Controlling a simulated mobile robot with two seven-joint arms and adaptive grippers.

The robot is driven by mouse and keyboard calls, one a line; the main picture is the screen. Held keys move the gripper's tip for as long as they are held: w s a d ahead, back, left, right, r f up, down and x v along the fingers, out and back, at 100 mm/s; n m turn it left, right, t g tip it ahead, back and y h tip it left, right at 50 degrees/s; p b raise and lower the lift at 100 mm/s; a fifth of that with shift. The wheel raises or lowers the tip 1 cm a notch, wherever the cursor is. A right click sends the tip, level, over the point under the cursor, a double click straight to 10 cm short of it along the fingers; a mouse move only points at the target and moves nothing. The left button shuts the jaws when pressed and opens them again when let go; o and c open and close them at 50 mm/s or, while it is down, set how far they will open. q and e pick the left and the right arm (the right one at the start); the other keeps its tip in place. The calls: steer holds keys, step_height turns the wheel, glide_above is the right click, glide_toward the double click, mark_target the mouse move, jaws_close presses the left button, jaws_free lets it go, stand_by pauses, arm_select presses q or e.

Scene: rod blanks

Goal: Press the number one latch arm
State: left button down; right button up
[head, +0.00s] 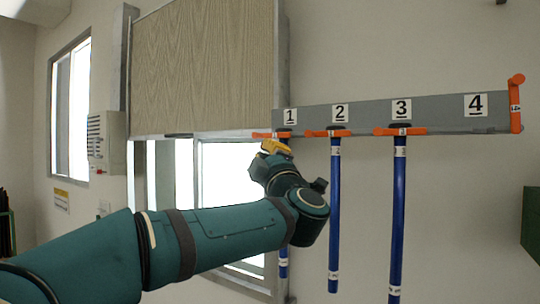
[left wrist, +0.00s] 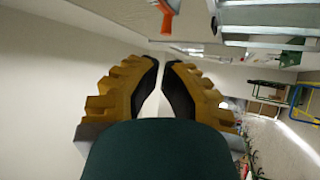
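The number one latch arm (head: 270,135) is orange and lies level under the "1" label on a grey rail (head: 440,113). My left gripper (head: 272,146) has yellow fingers and is just below this latch arm; I cannot tell whether they touch. In the left wrist view its fingertips (left wrist: 160,62) come almost together with nothing between them. An orange latch piece (left wrist: 168,14) shows beyond the tips there; its number is unreadable. A blue rod (head: 283,262) hangs below number one, mostly hidden by my left arm. My right gripper is not in view.
Orange latch arms two (head: 328,133) and three (head: 400,131) lie level above hanging blue rods (head: 334,220) (head: 398,220). The number four latch arm (head: 515,103) stands upright, with no rod below. A wood-grained panel (head: 200,70) is left of the rail.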

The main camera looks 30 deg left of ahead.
mark_target(257, 135)
arm_select(q)
steer(key=p+x, duration=0.2)
steer(key=x, duration=0.7)
steer(key=shift+p, duration=0.3)
steer(key=shift+r+m+t+b, duration=0.15)
steer(key=shift+m+t+b, duration=0.25)
steer(key=shift+b, duration=0.1)
